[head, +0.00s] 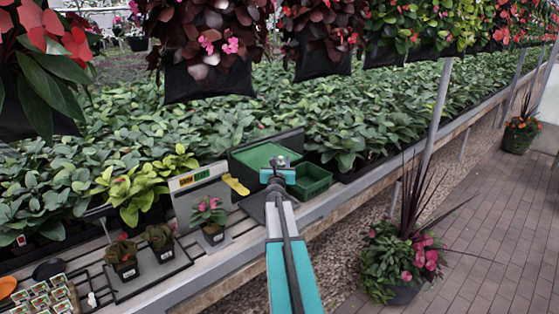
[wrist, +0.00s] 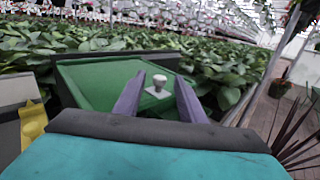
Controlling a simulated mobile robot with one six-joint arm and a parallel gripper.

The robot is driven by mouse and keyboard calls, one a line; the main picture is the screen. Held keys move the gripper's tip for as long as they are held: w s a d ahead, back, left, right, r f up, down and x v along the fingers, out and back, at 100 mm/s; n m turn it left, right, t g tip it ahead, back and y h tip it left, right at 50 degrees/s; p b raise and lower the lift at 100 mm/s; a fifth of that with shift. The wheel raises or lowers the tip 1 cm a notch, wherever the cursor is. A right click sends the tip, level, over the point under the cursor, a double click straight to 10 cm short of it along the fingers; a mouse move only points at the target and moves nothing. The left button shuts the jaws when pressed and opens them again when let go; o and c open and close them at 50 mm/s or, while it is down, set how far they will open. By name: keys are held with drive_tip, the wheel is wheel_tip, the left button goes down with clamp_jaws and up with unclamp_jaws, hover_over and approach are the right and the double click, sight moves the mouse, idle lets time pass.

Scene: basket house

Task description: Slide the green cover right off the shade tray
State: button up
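The green cover (head: 256,158) lies flat on the dark shade tray (head: 288,137), which has a raised back wall, on the bench. In the wrist view the cover (wrist: 100,84) fills the middle and carries a pale knob (wrist: 159,82) on a small square base. My gripper (head: 277,166) is over the near side of the cover. In the wrist view my gripper (wrist: 158,95) is open, its two fingers apart with the knob showing between and beyond them. I cannot tell how high the fingertips are above the cover. My gripper and arm hide part of the cover's near side.
A green open crate (head: 313,181) stands just right of the tray. A yellow object (head: 236,184) and a sign board (head: 197,181) are to the left, near a potted pink flower (head: 209,213). Dense leafy plants (head: 380,110) stand behind, and hanging baskets (head: 207,60) are above.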

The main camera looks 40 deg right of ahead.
drive_tip(key=shift+x, duration=0.85)
drive_tip(key=shift+c, duration=0.5)
